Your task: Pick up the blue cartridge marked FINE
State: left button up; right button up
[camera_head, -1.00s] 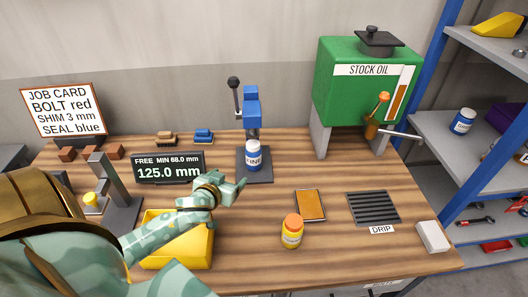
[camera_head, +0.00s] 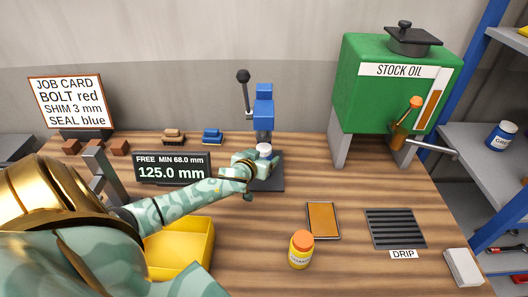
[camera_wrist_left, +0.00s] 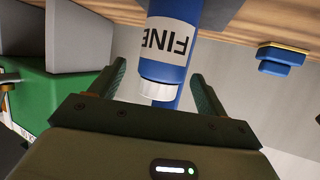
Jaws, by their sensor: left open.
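The blue cartridge marked FINE (camera_wrist_left: 168,40) has a white label and white cap. In the head view only its white top (camera_head: 264,149) shows clearly, below the blue hand press (camera_head: 263,106); my gripper hides the rest. My left gripper (camera_head: 256,168) reaches it from the left and front. In the left wrist view, the open fingers (camera_wrist_left: 158,75) stand either side of the cap end, with visible gaps. The cartridge appears upside down there. I cannot tell how far the fingers reach along its depth. My right gripper is not in view.
A yellow bottle with orange cap (camera_head: 301,250), an orange pad (camera_head: 323,220) and a drip grate (camera_head: 395,230) are to the right. A display (camera_head: 172,168) and yellow bin (camera_head: 207,240) are near my left arm. The green oil tank (camera_head: 360,90) stands behind.

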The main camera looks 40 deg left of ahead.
pick_arm(q)
jog(key=b+x, duration=0.1)
jog(key=x, duration=0.4)
jog(key=shift+s+a, duration=0.1)
jog(key=shift+a, duration=0.05)
jog(key=shift+s+r, duration=0.1)
jog(key=shift+c, duration=1.2)
jog(key=c, duration=1)
